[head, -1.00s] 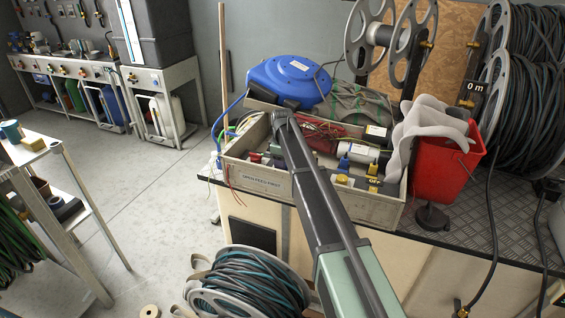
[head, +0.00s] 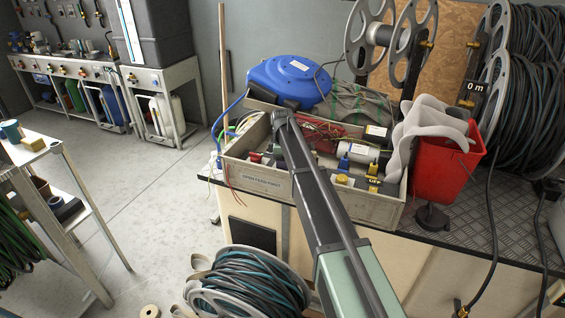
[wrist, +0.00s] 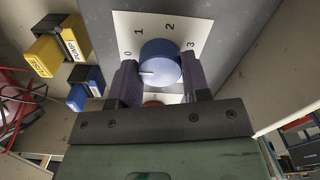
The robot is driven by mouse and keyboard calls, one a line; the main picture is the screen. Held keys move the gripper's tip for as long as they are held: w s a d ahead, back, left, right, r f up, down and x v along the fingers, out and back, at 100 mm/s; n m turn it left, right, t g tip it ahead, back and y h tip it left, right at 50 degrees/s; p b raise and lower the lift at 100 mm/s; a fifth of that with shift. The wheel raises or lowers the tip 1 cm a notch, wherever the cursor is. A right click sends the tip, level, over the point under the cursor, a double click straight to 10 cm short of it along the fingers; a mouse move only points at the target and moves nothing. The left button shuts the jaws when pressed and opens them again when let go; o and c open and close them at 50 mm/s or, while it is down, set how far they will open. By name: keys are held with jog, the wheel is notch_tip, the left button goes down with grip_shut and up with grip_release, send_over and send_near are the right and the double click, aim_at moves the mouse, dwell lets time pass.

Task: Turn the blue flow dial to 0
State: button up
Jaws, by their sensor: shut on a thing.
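The blue flow dial (wrist: 160,62) shows in the wrist view on a white scale plate (wrist: 203,22) marked 0, 1, 2 and 3. Its white pointer line points left, toward the 0 side, a little below the numeral 0 in the picture. My gripper (wrist: 161,82) is shut on the dial, with one dark finger on its left and one on its right. The left finger stands close by the 0 and covers part of the plate. In the head view my arm hides the gripper and the dial.

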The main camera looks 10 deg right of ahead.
jog(key=o, duration=0.9)
jog(key=shift+o, duration=0.2)
notch_tip(320, 180, up, 11)
jog(key=p, duration=1.1)
jog(key=s+r+m+p, duration=0.2)
jog(key=s+m, duration=1.2)
jog(key=s, duration=2.4)
jog(key=shift+s+r+m, duration=0.15)
jog(key=shift+s+m, duration=0.15)
jog(key=shift+s, duration=0.1)
